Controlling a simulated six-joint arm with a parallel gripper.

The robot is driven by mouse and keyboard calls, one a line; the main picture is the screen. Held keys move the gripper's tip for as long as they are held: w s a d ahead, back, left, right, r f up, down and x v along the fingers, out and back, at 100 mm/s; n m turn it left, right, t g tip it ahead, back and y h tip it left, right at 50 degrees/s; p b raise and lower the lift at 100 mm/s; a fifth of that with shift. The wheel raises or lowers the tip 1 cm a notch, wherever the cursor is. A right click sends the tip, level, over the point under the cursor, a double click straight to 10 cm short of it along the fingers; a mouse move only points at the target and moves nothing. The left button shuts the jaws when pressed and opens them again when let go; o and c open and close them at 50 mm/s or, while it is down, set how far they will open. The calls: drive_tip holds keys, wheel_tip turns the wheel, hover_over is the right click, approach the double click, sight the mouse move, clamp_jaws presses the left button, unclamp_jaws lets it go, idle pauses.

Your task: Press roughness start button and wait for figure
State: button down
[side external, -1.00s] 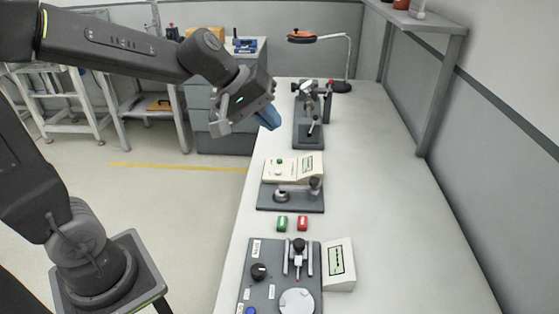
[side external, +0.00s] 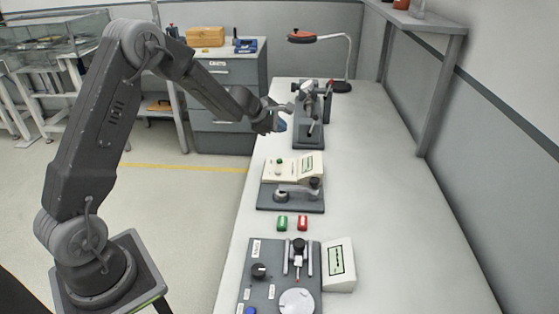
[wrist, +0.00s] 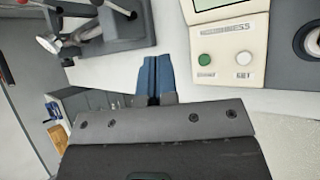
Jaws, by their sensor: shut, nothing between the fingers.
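The roughness tester (side external: 307,168) is a cream box with a screen, on a dark base in the middle of the bench. It also fills the upper right of the wrist view, where its panel reads roughly "ROUGHNESS" (wrist: 225,27). A round green button (wrist: 206,59) sits beside a white button (wrist: 244,58) on that panel. The green button also shows in the side view (side external: 279,161). My gripper (side external: 281,126) is shut and empty, above the bench's left edge, beyond the tester. In the wrist view its blue fingers (wrist: 155,80) lie together, left of the green button and apart from it. The screen's reading is not legible.
A gauge stand (side external: 309,135) is close to my gripper at the back. Green (side external: 282,223) and red (side external: 303,223) blocks lie in front of the tester. A dark plate with a knob (side external: 259,271) and a second display box (side external: 338,265) stand nearer. The bench's right side is clear.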

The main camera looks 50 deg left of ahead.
sight(280, 161)
idle(0.3)
drive_tip(key=shift+f, duration=4.4)
drive_tip(key=shift+f, duration=0.1)
drive_tip(key=shift+f, duration=0.3)
drive_tip(key=shift+f, duration=0.55)
drive_tip(key=shift+r, duration=0.95)
drive_tip(key=shift+r, duration=0.1)
drive_tip(key=shift+r, duration=2.4)
